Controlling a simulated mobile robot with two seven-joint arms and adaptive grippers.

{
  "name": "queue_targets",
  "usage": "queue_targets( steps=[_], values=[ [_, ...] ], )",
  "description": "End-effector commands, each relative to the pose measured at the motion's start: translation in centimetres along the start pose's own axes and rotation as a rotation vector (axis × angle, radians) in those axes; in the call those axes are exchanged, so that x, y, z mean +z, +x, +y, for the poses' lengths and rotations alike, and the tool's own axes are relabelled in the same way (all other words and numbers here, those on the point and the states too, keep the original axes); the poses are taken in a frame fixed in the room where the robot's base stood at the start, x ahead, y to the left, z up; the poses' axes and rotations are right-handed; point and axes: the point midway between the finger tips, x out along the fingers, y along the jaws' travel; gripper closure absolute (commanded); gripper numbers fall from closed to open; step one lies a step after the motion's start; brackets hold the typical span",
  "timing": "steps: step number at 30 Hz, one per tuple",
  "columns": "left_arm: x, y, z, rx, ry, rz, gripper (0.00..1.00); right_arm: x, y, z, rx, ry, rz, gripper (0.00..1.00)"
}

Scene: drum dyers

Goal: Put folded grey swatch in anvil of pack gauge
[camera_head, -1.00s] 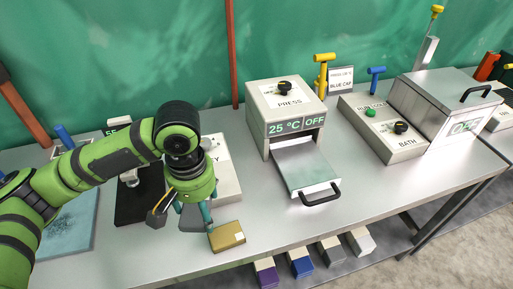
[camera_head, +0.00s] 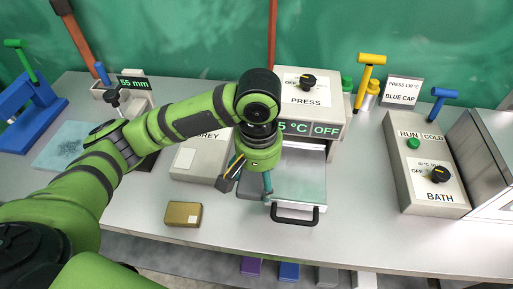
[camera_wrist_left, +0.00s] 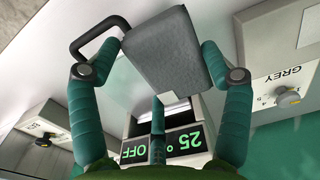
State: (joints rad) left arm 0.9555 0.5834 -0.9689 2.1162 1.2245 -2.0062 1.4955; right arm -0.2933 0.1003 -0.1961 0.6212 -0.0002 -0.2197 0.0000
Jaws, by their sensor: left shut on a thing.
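My left gripper (camera_head: 254,186) is shut on the folded grey swatch (camera_head: 250,187), held above the pulled-out tray in front of the press. In the left wrist view, the swatch (camera_wrist_left: 165,50) is a thick grey block between the two teal fingers (camera_wrist_left: 162,58). The pack gauge (camera_head: 133,84), with a "55 mm" display and a black knob, stands at the back left. My left arm crosses in front of it, and its anvil is mostly hidden. My right gripper is not in view.
The press (camera_head: 310,105) reads 25 °C and OFF; its tray handle (camera_head: 294,221) juts forward. A box marked GREY (camera_head: 195,160) stands left of my gripper. A small brass-coloured block (camera_head: 183,213) lies near the front edge. The bath control box (camera_head: 430,170) is at the right.

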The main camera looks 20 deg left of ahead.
Motion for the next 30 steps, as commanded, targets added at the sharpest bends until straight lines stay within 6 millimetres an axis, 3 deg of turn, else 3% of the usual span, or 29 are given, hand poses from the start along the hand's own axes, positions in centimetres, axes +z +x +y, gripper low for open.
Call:
queue_targets(
  steps=[9, 15, 22, 30],
  values=[
    [-6.0, 3.8, -2.7, -0.005, -0.01, -0.003, 0.52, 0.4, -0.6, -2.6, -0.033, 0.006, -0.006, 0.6],
    [-9.3, 6.0, -3.9, -0.002, -0.005, -0.002, 0.52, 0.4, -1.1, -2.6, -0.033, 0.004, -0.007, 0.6],
    [-10.4, 7.4, -4.4, -0.002, -0.001, -0.002, 0.52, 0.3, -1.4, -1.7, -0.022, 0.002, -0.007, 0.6],
    [-10.4, 10.6, -4.4, -0.003, 0.0, 0.0, 0.52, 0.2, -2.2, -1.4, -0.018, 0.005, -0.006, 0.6]
  ],
)
